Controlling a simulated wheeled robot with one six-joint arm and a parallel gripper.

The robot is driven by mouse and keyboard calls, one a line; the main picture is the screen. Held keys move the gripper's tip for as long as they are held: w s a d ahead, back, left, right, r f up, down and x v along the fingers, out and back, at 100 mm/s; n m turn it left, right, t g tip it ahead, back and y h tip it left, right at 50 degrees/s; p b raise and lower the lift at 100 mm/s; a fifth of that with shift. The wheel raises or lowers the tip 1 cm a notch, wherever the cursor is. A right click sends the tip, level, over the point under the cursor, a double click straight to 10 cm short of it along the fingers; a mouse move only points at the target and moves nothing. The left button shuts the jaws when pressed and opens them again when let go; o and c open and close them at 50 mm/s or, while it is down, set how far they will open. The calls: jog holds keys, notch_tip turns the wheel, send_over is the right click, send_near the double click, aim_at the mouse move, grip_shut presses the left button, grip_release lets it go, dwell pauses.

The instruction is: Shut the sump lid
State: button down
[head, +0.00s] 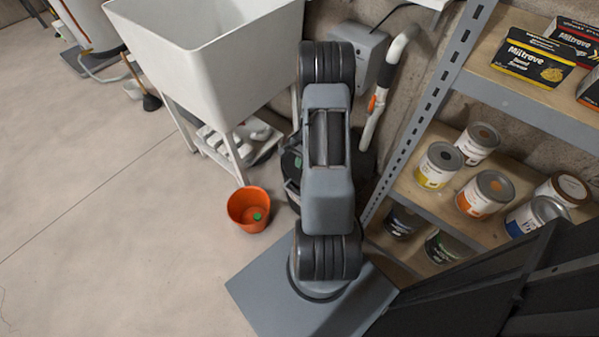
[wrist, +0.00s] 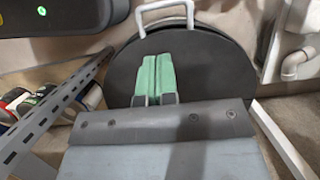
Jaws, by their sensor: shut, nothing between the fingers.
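The sump lid (wrist: 205,72) is a round, dark disc with a pale bar handle (wrist: 165,14) at its far edge in the wrist view. A second dark edge shows along its rim; I cannot tell its exact angle. My gripper (wrist: 157,62) is shut and empty, its green fingertips together in front of the disc. Whether they touch it is unclear. In the head view, my arm hides most of the sump; a dark round part (head: 291,165) shows to its left. The gripper is hidden there.
A white utility sink (head: 205,45) stands left of the sump, and a metal shelf (head: 455,75) with paint cans is close on the right. An orange bucket (head: 249,209) sits on the floor nearby. A white pipe (head: 380,95) rises behind.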

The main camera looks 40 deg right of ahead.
aim_at(293, 193)
jog(key=b+x, duration=0.4)
jog(key=x, duration=0.9)
jog(key=shift+a, duration=0.1)
jog(key=shift+f, duration=0.1)
jog(key=b+x, duration=0.2)
jog(key=x, duration=0.1)
jog(key=shift+d+f, duration=0.15)
jog(key=shift+d, duration=0.05)
jog(key=shift+s+b, duration=0.1)
jog(key=shift+b, duration=0.2)
jog(key=shift+f, duration=0.1)
